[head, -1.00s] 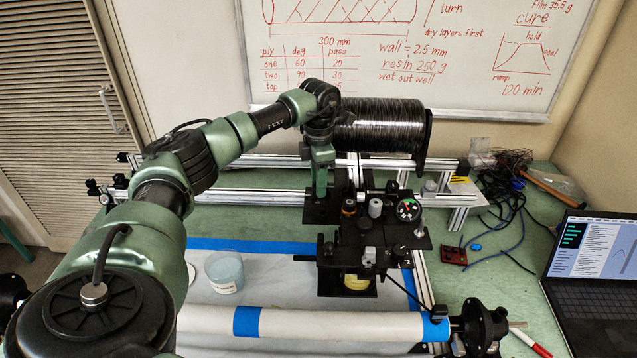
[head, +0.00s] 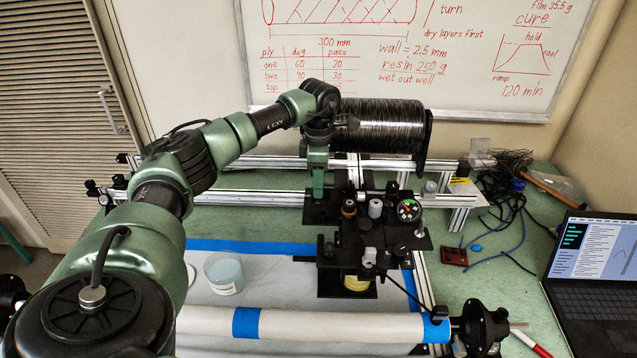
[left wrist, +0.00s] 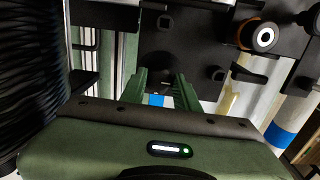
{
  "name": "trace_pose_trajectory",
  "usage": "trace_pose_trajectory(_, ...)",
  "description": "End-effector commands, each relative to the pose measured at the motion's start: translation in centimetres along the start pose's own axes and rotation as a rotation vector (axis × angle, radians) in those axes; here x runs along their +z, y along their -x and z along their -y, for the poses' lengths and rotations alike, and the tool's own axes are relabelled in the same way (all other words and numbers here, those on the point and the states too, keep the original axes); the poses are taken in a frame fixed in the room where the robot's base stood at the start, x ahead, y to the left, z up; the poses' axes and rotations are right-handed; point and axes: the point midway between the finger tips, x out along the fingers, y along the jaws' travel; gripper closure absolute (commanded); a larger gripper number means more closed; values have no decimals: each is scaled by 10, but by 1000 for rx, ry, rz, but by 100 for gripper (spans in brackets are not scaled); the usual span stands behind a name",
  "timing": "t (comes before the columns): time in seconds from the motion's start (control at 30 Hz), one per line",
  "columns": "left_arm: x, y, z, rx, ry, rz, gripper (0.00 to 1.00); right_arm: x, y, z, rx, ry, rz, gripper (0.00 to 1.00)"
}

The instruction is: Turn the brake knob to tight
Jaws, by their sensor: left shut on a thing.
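My left gripper (head: 318,194) points down at the left end of the black carriage (head: 350,212), below the spool. In the left wrist view its two green fingers (left wrist: 160,92) are closed around a small dark part, which I take to be the brake knob (left wrist: 160,72). The fingers and the dark plate hide most of the knob, and its setting cannot be read. In the head view the knob is hidden behind the gripper. A round dial with a red needle (head: 408,210) sits on the carriage's right side. My right gripper is not in view.
The black tow spool (head: 380,125) stands close behind the gripper. Aluminium rails (head: 250,197) run across the bench. A white tube with blue bands (head: 300,323) lies in front. A cup (head: 224,273) stands at left and a laptop (head: 590,270) at right.

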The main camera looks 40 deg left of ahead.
Motion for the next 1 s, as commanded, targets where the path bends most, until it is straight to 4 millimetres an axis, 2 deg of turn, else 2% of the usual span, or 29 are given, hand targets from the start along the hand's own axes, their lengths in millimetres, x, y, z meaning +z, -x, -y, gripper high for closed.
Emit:
trace_pose_trajectory(0.1,2,2,-1,5,0,7,100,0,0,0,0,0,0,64)
trace_pose_trajectory(0.13,2,2,-1,5,0,7,66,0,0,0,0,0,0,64)
trace_pose_trajectory(0.2,2,2,-1,5,0,6,47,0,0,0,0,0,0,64)
trace_pose_trajectory(0.57,1,3,0,2,0,3,47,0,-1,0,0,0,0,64)
trace_pose_trajectory(0.67,2,13,-1,5,0,5,47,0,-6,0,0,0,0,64)
trace_pose_trajectory(1.0,2,68,-1,4,0,5,47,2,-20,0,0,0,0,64)
